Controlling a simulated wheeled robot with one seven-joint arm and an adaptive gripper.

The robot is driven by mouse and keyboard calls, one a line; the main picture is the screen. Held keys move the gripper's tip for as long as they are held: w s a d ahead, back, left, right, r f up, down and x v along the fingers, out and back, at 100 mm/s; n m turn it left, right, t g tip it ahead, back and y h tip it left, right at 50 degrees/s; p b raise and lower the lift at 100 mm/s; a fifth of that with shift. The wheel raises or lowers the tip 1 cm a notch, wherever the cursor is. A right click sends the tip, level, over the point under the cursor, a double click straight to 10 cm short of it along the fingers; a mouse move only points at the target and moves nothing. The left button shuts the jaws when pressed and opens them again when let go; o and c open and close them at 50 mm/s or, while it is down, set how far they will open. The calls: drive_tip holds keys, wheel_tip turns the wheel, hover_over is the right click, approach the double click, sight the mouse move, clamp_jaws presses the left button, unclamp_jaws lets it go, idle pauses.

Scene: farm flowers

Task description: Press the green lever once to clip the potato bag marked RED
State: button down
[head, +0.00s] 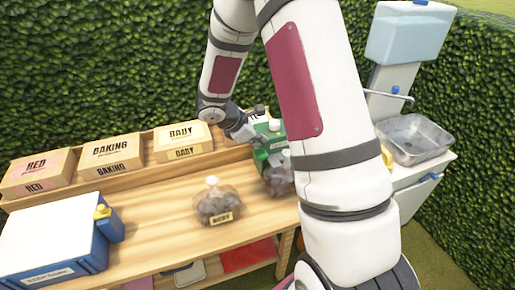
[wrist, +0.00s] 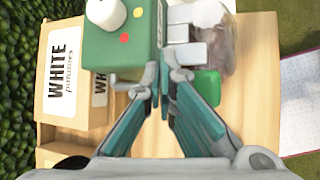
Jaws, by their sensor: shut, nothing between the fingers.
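The green clipping machine (head: 268,145) stands on the wooden bench, partly behind my arm. In the wrist view its body (wrist: 120,45) has a white knob, a red dot and a yellow dot. The green lever (wrist: 206,86) sticks out at its right side, just right of my fingertips. My gripper (wrist: 160,82) is shut and empty beside the machine; I cannot tell whether it touches the lever. A clear bag of dark potatoes (head: 279,178) sits at the machine and also shows in the wrist view (wrist: 222,45); its label is not readable.
Another potato bag (head: 216,204), its label blurred, stands mid-bench. Boxes marked RED (head: 38,172), BAKING (head: 105,155) and BABY (head: 183,142) line the back; a WHITE box (wrist: 65,75) is left of the machine. A blue-and-white cooler (head: 52,240) stands front left. A sink (head: 415,138) is right.

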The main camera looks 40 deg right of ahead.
drive_tip(key=shift+s+f+b, duration=0.25)
drive_tip(key=shift+f+b, duration=0.15)
drive_tip(key=shift+f, duration=0.65)
idle(0.9)
drive_tip(key=shift+r, duration=0.1)
idle(0.4)
drive_tip(key=shift+w+r+p, duration=0.2)
drive_tip(key=shift+r+p, duration=0.1)
drive_tip(key=shift+r, duration=0.4)
drive_tip(key=shift+w+r+p, duration=0.15)
drive_tip(key=shift+r+p, duration=0.15)
drive_tip(key=shift+r, duration=0.35)
drive_tip(key=shift+r, duration=0.1)
drive_tip(key=shift+w+d+r+p, duration=0.1)
drive_tip(key=shift+w+r+p, duration=0.15)
drive_tip(key=shift+r, duration=0.55)
drive_tip(key=shift+w+d+r+p, duration=0.15)
drive_tip(key=shift+r+p, duration=0.15)
drive_tip(key=shift+r, duration=0.45)
drive_tip(key=shift+w+a+r+p, duration=0.1)
drive_tip(key=shift+w+r+p, duration=0.15)
drive_tip(key=shift+r, duration=0.55)
